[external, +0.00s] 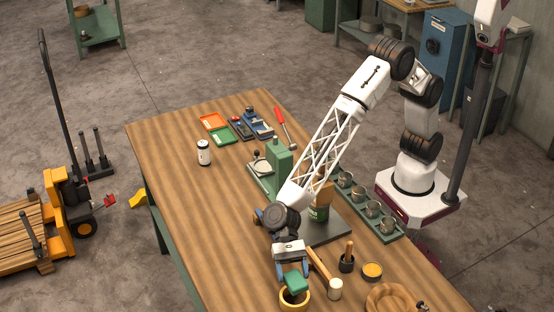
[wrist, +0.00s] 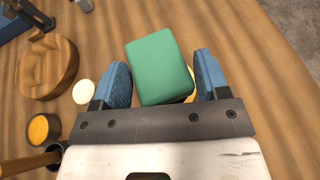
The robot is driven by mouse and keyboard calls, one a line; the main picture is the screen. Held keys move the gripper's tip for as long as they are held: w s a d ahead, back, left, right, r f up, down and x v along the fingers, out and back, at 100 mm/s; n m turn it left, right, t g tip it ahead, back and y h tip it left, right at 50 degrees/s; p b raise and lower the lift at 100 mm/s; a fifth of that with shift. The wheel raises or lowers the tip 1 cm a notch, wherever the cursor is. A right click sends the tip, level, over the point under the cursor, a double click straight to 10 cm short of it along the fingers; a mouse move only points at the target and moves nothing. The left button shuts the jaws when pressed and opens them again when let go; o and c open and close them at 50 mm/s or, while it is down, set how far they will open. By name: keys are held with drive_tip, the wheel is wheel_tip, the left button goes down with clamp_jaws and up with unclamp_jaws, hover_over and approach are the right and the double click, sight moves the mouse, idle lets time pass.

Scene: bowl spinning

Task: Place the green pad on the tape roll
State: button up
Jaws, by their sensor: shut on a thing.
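The green pad (external: 296,281) is a small block with rounded edges, held between the blue fingers of my gripper (external: 293,270) near the table's front edge. In the wrist view the pad (wrist: 160,65) fills the space between the fingers of my gripper (wrist: 162,78), slightly tilted. The tape roll (external: 293,306) is a yellow ring on the table directly below the pad. In the wrist view only a sliver of the tape roll (wrist: 189,72) shows past the pad. I cannot tell whether pad and roll touch.
A green press (external: 279,162) and cup tray (external: 386,237) are farther back. The table's left side is mostly clear.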

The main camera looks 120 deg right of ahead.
sight(292, 283)
drive_tip(key=shift+f, duration=0.55)
drive_tip(key=shift+f, duration=1.9)
drive_tip(key=o, duration=0.9)
drive_tip(key=shift+f, duration=0.1)
drive_tip(key=shift+o, duration=0.2)
